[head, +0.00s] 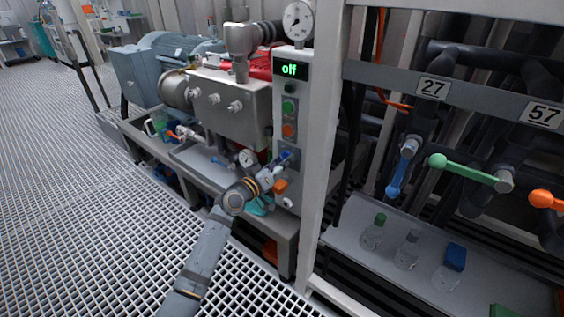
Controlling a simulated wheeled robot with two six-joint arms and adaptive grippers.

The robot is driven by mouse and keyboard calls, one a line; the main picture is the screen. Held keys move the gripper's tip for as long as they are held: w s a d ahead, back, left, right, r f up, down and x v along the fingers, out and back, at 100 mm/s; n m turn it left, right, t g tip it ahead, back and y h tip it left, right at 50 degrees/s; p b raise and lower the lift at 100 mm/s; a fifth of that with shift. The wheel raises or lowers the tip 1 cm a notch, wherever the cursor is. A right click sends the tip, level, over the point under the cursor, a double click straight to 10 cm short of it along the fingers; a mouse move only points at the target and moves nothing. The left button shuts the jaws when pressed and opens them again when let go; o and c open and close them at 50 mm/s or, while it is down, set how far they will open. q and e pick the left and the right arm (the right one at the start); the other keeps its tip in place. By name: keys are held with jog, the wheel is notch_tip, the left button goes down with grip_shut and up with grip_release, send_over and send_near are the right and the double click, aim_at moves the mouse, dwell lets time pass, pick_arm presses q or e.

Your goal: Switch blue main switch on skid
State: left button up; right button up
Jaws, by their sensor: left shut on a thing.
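The grey control panel (283,112) stands upright on the skid beside a white post. Its small display (289,69) shows green text that reads like "off". The blue main switch (288,154) sits lower on the panel, partly hidden by my gripper. My left gripper (280,161) reaches up from the lower left, with its fingers shut on the blue switch. The exact finger contact is small and hard to see. My right gripper is not in view.
A white post (325,130) stands just right of the panel. A pressure gauge (298,21) is above it. A blue motor and pump (150,70) sit left. Right, a rack holds valve handles and a shelf with bottles (374,232). Grated floor (70,200) is clear at left.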

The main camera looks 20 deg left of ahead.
pick_arm(q)
jog(key=o, duration=1.2)
jog(key=shift+c, duration=0.2)
jog(key=shift+s+a, duration=0.2)
jog(key=shift+s, duration=0.15)
jog(key=v, duration=1.1)
jog(key=shift+s, duration=0.15)
